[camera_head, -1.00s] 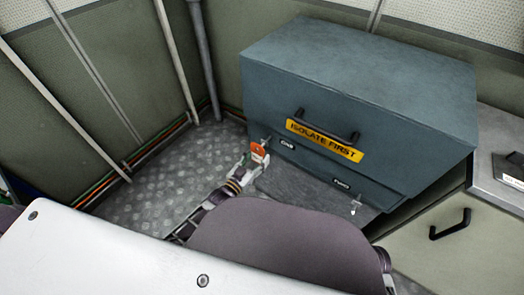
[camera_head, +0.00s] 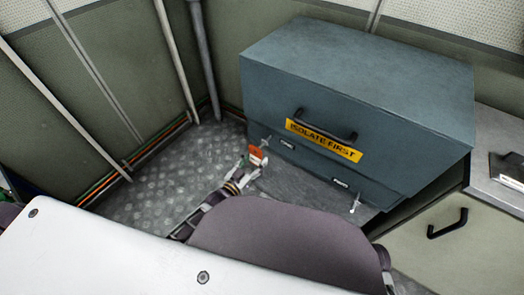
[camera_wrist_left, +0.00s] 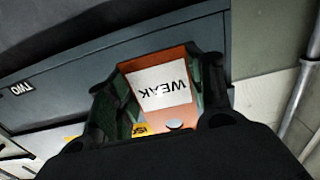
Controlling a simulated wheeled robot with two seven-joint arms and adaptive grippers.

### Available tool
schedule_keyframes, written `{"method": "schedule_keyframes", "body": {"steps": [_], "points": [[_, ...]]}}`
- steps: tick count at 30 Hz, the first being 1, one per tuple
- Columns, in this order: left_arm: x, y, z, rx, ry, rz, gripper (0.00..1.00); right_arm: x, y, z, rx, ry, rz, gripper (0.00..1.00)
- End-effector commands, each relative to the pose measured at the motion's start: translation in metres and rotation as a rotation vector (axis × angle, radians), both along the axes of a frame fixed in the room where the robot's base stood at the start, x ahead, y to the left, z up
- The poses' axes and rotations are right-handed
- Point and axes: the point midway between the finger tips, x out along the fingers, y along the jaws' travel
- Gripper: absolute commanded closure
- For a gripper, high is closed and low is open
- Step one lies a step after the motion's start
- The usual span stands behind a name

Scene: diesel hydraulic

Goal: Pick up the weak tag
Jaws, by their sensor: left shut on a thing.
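The weak tag (camera_head: 256,155) is a small orange tag with a white label reading WEAK, upside down in the left wrist view (camera_wrist_left: 160,86). My left gripper (camera_head: 250,164) is shut on it, with dark fingers on both sides of the tag in the left wrist view. The tag is in front of the lower left of a blue-grey cabinet (camera_head: 350,85), just below a small silver hook (camera_head: 266,141). I cannot tell whether it still touches the hook. My right gripper is not in view.
The cabinet front has a black handle (camera_head: 327,125) and a yellow ISOLATE FIRST label (camera_head: 324,142). A second silver hook (camera_head: 355,203) is at its lower right. A beige drawer unit (camera_head: 425,230) stands right. Pipes run along the left wall. Bare metal floor (camera_head: 160,180) lies left.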

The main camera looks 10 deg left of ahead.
Motion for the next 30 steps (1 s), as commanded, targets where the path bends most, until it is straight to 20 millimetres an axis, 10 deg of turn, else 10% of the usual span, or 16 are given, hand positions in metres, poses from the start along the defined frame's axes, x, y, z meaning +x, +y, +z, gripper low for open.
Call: {"method": "schedule_keyframes", "body": {"steps": [30], "points": [[-0.023,0.009,0.002,0.0,0.0,0.0,0.67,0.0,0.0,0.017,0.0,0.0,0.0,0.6]]}}
